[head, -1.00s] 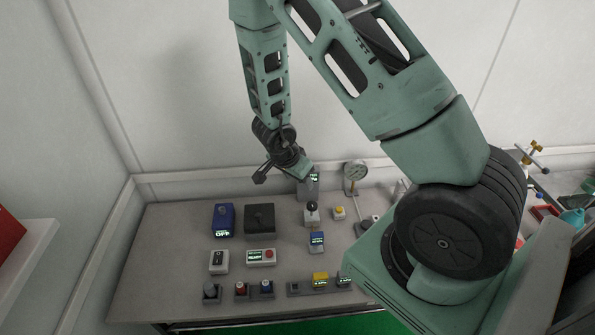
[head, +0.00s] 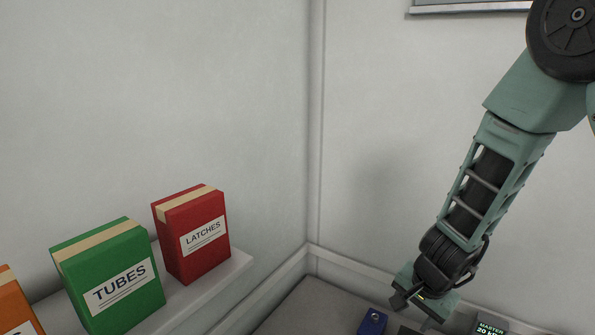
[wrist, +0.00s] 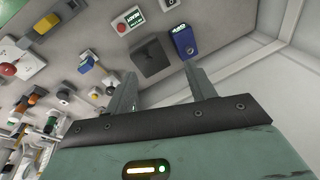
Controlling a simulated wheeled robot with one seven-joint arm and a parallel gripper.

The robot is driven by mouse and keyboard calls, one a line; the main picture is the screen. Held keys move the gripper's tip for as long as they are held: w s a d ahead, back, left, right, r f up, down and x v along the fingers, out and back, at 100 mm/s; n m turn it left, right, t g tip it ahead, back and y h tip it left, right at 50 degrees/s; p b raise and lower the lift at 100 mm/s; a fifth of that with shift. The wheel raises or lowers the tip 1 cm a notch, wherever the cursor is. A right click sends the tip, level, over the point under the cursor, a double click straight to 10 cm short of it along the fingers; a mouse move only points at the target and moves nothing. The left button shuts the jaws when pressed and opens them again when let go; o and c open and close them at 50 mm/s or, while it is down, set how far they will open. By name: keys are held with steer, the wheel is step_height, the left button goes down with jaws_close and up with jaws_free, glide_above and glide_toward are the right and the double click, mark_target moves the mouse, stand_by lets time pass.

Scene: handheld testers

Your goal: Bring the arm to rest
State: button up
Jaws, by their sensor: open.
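My gripper (head: 402,299) hangs at the end of my arm at the lower right of the head view, above the back of the grey bench (head: 308,310). In the wrist view my gripper (wrist: 163,82) shows two fingers standing well apart, with nothing held between them. The blue tester (wrist: 184,40) and a dark grey box (wrist: 150,58) lie beyond the fingers, apart from them as far as I can see. In the head view the blue tester (head: 373,321) shows only in part at the bottom edge.
A shelf (head: 215,283) on the left holds a red LATCHES box (head: 193,240), a green TUBES box (head: 110,280) and a partly cut-off orange box (head: 12,305). A MASTER display (head: 490,328) stands right of my gripper. The wall area above the bench is clear.

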steer(key=s+a+r+n+g+y+b, duration=0.2)
steer(key=s+a+r+n+y+b, duration=0.3)
steer(key=s+a+n, duration=0.75)
steer(key=s+r+n+h, duration=0.1)
steer(key=s+n+h, duration=0.1)
steer(key=s, duration=0.3)
steer(key=s+r+n+g+h, duration=0.1)
steer(key=s+r+n+h, duration=0.1)
steer(key=s, duration=0.3)
steer(key=shift+s+d+n+h+b, duration=0.3)
steer(key=shift+s+n+b, duration=0.1)
steer(key=shift+n, duration=0.35)
steer(key=shift+w, duration=0.1)
